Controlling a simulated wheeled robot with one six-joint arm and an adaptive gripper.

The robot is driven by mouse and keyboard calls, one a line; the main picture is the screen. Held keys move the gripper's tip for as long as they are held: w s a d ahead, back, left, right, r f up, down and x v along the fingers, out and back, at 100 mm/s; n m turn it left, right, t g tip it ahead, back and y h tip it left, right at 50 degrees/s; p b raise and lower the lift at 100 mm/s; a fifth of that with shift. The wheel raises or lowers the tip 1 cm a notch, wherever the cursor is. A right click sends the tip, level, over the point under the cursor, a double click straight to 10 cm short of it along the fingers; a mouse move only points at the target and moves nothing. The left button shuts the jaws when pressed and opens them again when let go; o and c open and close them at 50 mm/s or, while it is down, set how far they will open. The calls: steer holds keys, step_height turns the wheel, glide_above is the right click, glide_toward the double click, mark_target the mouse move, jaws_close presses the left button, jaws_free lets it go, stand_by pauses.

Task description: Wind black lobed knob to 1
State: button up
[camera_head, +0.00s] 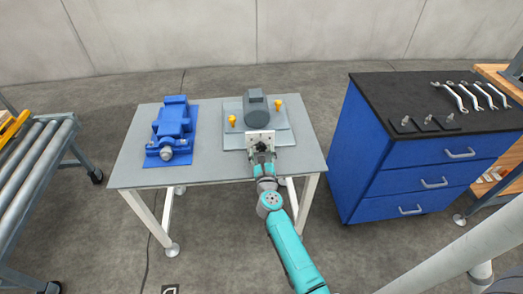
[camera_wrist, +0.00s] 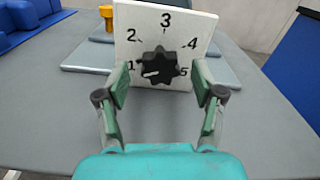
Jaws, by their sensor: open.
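The black lobed knob (camera_wrist: 160,66) sits on an upright white dial plate (camera_wrist: 200,27) printed with numbers 1 to 5. A white mark on the knob points left, close to the 1 and slightly below it. In the head view the plate (camera_head: 260,137) stands at the front of a grey machine on the table. My gripper (camera_wrist: 161,82) is open, one finger on each side of the knob with gaps showing. I cannot tell how far the fingertips reach along the knob. In the head view my gripper (camera_head: 262,152) hides most of the knob.
The grey machine (camera_head: 254,106) has yellow parts (camera_head: 232,121) beside it on the grey table (camera_head: 215,172). A blue machine (camera_head: 172,128) stands to the left. A blue drawer cabinet (camera_head: 380,160) with wrenches is at right, a roller conveyor (camera_head: 32,160) at left.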

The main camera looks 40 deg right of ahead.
steer(key=shift+w+d, duration=0.35)
steer(key=shift+w, duration=0.2)
steer(key=c, duration=1.1)
steer(key=shift+n, duration=0.8)
steer(key=shift+c, duration=0.2)
steer(key=o, duration=1.1)
steer(key=shift+o, duration=0.2)
steer(key=v, duration=1.2)
